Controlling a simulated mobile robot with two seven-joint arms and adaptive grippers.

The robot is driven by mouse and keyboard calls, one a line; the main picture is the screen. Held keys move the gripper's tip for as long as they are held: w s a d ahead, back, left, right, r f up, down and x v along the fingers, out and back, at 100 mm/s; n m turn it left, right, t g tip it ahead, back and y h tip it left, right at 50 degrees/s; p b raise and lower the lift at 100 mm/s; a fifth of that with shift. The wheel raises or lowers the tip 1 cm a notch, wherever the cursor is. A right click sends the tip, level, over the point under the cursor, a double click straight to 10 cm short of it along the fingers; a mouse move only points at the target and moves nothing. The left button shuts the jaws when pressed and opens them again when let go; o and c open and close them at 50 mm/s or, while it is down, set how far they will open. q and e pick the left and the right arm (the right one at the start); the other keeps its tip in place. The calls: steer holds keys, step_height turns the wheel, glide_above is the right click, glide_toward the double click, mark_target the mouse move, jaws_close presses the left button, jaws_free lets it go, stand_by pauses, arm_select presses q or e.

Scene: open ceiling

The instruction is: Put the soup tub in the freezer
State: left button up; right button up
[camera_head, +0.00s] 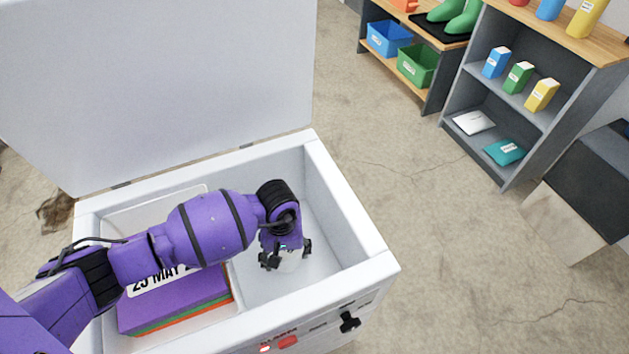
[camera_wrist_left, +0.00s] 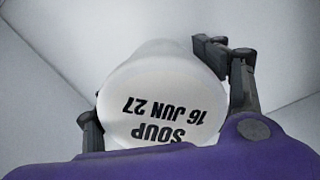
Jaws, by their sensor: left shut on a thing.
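The chest freezer (camera_head: 383,268) is white, with its lid (camera_head: 160,80) standing open. My left arm reaches over the freezer's near side, and my left gripper (camera_head: 286,256) is down inside its right part. The left gripper is shut on the soup tub (camera_head: 290,264), a white round tub mostly hidden by the gripper in the head view. In the left wrist view the tub (camera_wrist_left: 150,92) shows its lid reading "SOUP 16 JUN 27" between the two fingers. I cannot tell whether the tub touches the freezer floor. My right gripper is not in view.
Inside the freezer's left part, a white basket (camera_head: 232,305) holds stacked purple, green and orange packs (camera_head: 175,303); one label reads "23 MAY", partly hidden by my arm. The freezer floor right of the basket looks clear. Shelves (camera_head: 500,120) with cartons and bins stand beyond, at the upper right.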

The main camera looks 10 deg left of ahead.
arm_select(q)
steer(key=o, duration=1.6)
step_height(320, 180, up, 12)
steer(key=shift+w+r+p, duration=0.1)
steer(key=shift+r+p, duration=0.1)
steer(key=shift+p, duration=0.45)
